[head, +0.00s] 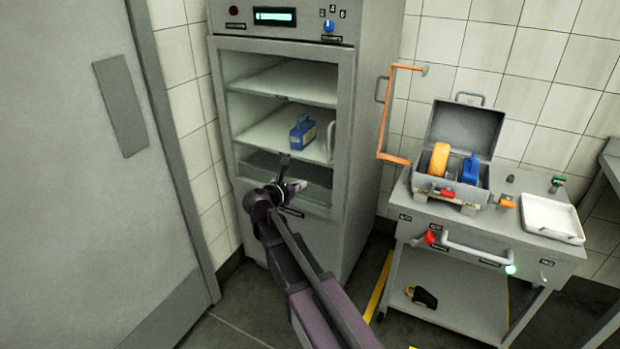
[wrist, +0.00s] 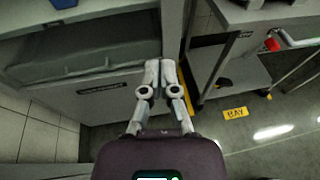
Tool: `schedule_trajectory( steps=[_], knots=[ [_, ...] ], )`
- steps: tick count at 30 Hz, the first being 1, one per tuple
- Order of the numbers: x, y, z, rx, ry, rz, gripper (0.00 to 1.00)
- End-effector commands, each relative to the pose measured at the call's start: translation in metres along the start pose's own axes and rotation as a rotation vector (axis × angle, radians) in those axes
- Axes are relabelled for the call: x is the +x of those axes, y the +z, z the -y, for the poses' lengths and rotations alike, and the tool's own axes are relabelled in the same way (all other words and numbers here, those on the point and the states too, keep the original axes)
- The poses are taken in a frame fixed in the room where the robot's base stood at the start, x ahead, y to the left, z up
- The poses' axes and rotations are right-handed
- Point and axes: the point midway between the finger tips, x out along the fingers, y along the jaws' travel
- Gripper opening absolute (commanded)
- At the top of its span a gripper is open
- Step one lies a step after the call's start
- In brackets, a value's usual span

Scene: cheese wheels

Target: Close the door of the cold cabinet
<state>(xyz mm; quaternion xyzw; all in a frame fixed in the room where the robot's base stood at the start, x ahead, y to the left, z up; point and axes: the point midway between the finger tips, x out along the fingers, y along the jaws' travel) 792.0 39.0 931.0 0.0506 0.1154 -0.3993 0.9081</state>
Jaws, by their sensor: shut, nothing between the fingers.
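The cold cabinet (head: 382,120) stands left of centre in the head view. Its framed glass door (head: 342,110) lies flat across the front and looks shut or nearly so; I cannot make out a gap. A pale upright handle (head: 331,141) is on the door's right side. Shelves and a blue object (head: 302,132) show through the glass. My gripper (head: 285,170) is in front of the lower door and hides part of it. In the wrist view my gripper (wrist: 160,64) has its fingertips together, empty, near the right edge of the cabinet front (wrist: 110,100). Contact cannot be told.
A grey trolley (head: 410,205) stands right of the cabinet with an open case (head: 465,130) and a white tray (head: 552,218). An orange bar frame (head: 386,115) is on the wall beside it. A grey door (head: 80,200) is at left. Floor between is narrow, with yellow marking (head: 378,288).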

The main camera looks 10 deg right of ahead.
Motion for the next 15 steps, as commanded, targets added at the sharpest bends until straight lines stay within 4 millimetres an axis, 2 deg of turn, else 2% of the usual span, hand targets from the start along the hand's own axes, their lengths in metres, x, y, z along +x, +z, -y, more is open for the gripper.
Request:
schedule_trajectory(
  steps=[8,15],
  knots=[
    [0.027,-0.001,-0.001,0.000,-0.001,0.000,0.00],
    [0.062,-0.002,-0.001,0.001,-0.002,-0.001,0.00]
  ],
)
